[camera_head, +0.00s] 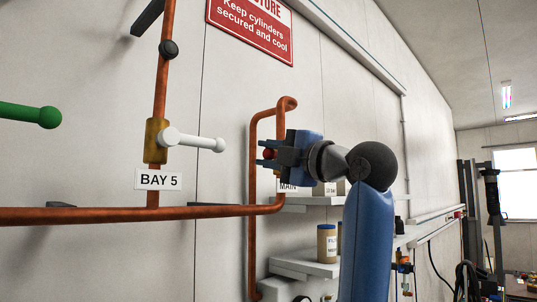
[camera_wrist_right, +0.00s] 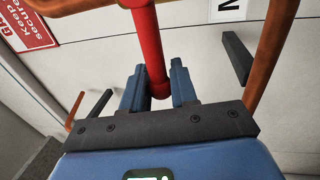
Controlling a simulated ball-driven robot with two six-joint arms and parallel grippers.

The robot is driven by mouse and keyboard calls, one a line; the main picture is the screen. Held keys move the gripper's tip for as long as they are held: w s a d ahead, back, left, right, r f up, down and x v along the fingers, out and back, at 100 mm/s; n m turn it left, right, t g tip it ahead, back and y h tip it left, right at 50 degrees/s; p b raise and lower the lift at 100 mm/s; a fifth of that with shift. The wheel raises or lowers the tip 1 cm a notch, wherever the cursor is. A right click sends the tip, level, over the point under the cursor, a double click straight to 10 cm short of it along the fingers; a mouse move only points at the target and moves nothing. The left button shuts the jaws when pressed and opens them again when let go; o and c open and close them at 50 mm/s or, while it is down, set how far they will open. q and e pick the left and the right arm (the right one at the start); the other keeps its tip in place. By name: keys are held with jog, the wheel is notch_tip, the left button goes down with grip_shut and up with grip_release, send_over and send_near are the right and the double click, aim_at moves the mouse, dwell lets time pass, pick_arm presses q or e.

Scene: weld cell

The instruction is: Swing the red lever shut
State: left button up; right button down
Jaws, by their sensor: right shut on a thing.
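The red lever (camera_wrist_right: 149,45) runs down from the top of the right wrist view, and its rounded end lies between my two blue fingers. My right gripper (camera_wrist_right: 159,84) is shut on it. In the head view my right gripper (camera_head: 266,158) is at the copper pipe above the MAIN label, and only a small red end of the lever (camera_head: 269,154) shows between the fingers. The rest of the lever and its valve are hidden behind the gripper there. My left gripper is not in view.
A white lever (camera_head: 195,140) on a brass valve (camera_head: 155,140) sticks out above the BAY 5 label (camera_head: 158,179). A green lever (camera_head: 30,114) is at the far left. Copper pipes (camera_head: 100,214) run along the wall.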

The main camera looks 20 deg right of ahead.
jog(key=shift+f, duration=0.15)
jog(key=c, duration=1.2)
grip_release()
jog(key=shift+c, duration=0.2)
jog(key=shift+o, duration=0.5)
jog(key=shift+s+d, duration=0.15)
jog(key=shift+s+d+f+b, duration=0.1)
jog(key=shift+s+f+b, duration=0.05)
jog(key=shift+s+b, duration=0.2)
jog(key=b+v, duration=0.3)
jog(key=v, duration=0.7)
jog(key=shift+b, duration=0.35)
